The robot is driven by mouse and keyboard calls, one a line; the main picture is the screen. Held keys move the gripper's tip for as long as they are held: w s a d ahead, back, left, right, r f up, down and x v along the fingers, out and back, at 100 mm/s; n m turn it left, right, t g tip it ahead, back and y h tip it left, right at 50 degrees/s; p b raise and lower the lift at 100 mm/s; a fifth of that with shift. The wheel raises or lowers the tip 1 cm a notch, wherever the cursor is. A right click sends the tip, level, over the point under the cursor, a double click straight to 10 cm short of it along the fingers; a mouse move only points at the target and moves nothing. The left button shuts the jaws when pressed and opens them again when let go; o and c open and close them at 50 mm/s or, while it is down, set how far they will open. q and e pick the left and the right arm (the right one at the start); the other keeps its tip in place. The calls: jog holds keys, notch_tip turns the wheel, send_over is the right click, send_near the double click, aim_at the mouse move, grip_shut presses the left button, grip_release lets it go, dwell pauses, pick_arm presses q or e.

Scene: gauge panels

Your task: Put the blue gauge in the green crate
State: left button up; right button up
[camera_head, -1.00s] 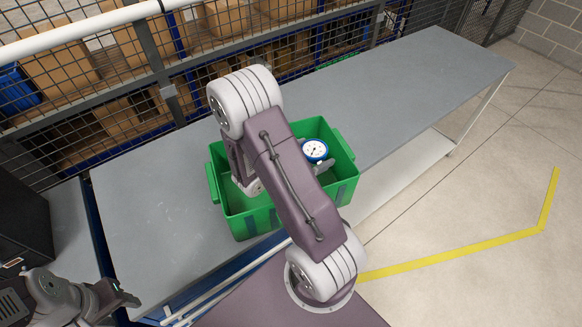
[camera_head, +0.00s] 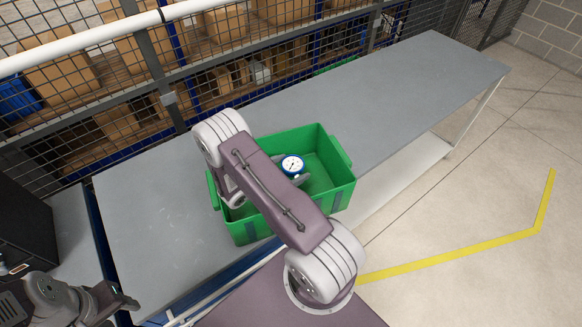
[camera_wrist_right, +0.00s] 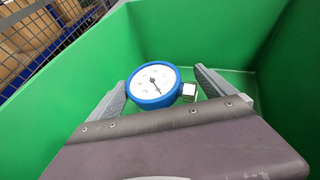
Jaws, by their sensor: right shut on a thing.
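The blue gauge (camera_head: 292,165) has a white dial and a blue rim. It shows inside the outline of the green crate (camera_head: 341,192), which stands on the grey table. My right gripper (camera_head: 300,176) is shut on the gauge; the arm hides part of the crate. In the right wrist view the gauge (camera_wrist_right: 154,86) sits between the two grey fingers (camera_wrist_right: 165,90), with its metal fitting at the right finger. Green crate walls (camera_wrist_right: 200,35) surround it there. Whether the gauge touches the crate floor cannot be told. My left gripper (camera_head: 128,301) is at the lower left, small and away from the crate.
The grey table (camera_head: 420,90) is clear to the right and left of the crate. A wire mesh fence (camera_head: 110,90) with shelves of cardboard boxes stands behind it. A dark box (camera_head: 20,225) is at the far left.

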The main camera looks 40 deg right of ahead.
jog(key=shift+f+b, duration=0.6)
jog(key=shift+b, duration=0.05)
jog(key=o, duration=1.3)
jog(key=shift+o, duration=0.2)
jog(key=shift+r+p, duration=0.6)
jog(key=shift+a+r, duration=0.15)
jog(key=shift+a, duration=0.2)
jog(key=b+v, duration=0.3)
jog(key=v, duration=0.8)
jog(key=shift+a, duration=0.2)
jog(key=shift+r, duration=0.15)
